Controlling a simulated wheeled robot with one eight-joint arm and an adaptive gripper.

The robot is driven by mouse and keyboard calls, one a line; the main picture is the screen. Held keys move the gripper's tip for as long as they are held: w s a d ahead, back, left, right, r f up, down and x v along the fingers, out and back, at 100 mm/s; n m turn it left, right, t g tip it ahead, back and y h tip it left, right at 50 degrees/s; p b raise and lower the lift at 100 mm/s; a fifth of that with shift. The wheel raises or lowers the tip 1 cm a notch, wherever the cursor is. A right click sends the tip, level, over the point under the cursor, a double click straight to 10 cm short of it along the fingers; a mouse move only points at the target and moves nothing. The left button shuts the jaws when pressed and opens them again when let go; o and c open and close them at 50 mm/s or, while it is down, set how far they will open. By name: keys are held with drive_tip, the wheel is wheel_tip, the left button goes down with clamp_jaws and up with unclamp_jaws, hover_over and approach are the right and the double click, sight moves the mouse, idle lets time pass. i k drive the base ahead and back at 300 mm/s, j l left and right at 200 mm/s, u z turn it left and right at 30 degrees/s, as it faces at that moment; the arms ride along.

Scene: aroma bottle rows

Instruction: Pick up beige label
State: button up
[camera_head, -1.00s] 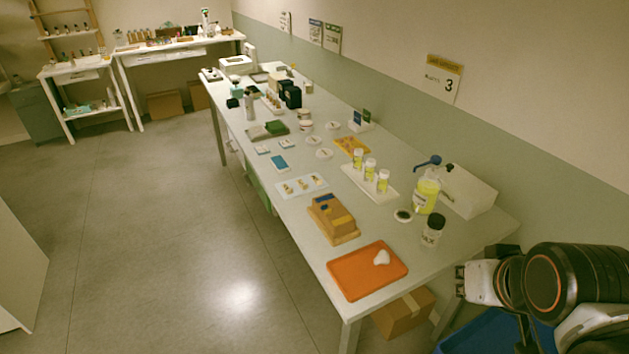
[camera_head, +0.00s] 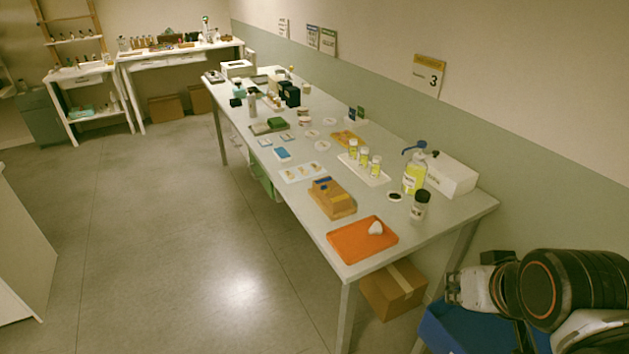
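A pale tray (camera_head: 289,178) lies near the front-left edge of the long table, with small beige pieces (camera_head: 301,172) on it. They may be the beige label, but they are too small to tell for sure. A tan box (camera_head: 334,204) with blue and beige parts on top stands nearer to me. My gripper (camera_head: 453,287) is at the lower right, beyond the table's near end and well apart from these things. It is seen from the side and its finger opening is unclear. I see nothing held.
An orange tray (camera_head: 345,246) with a white lump is at the table's near end. A yellow-liquid pump bottle (camera_head: 413,179), dark-capped jar (camera_head: 419,207) and vial rack (camera_head: 351,167) stand to the right. A cardboard box (camera_head: 390,290) sits below. The floor at left is clear.

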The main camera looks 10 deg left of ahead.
sight(315, 165)
drive_tip(key=k+j+z, duration=0.1)
drive_tip(key=z, duration=1.1)
drive_tip(key=i+j, duration=0.1)
drive_tip(key=j, duration=0.55)
drive_tip(key=i+j, duration=0.1)
drive_tip(key=j, duration=0.55)
drive_tip(key=i+j, duration=0.1)
drive_tip(key=j, duration=0.55)
drive_tip(key=i+j, duration=0.15)
drive_tip(key=j, duration=0.5)
drive_tip(key=i+j, duration=0.1)
drive_tip(key=j, duration=0.55)
drive_tip(key=i+j, duration=0.1)
drive_tip(key=j, duration=0.55)
drive_tip(key=i+j, duration=0.1)
drive_tip(key=j, duration=0.55)
drive_tip(key=z, duration=0.05)
